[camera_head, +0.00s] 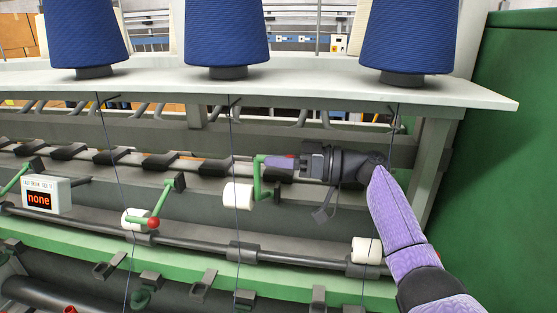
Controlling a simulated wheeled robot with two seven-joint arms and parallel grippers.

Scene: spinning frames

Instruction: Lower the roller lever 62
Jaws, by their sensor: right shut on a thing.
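My right gripper (279,163) reaches in from the right, pointing left, and is shut on the upper end of a green roller lever (257,180). The lever stands raised above a white roller (238,195) at the middle of the frame. The gripper hides the lever's end knob. No number is readable on the lever. To the left, another green lever (163,202) hangs tilted, with its red knob (153,223) low beside a second white roller (133,219). My left gripper is out of view.
A display box (43,195) at the left reads "none". A pale shelf (300,88) with large blue yarn cones (224,35) runs above my right arm. Thin threads hang down past the rollers. A third white roller (366,250) sits near my forearm. A green panel (510,150) bounds the right.

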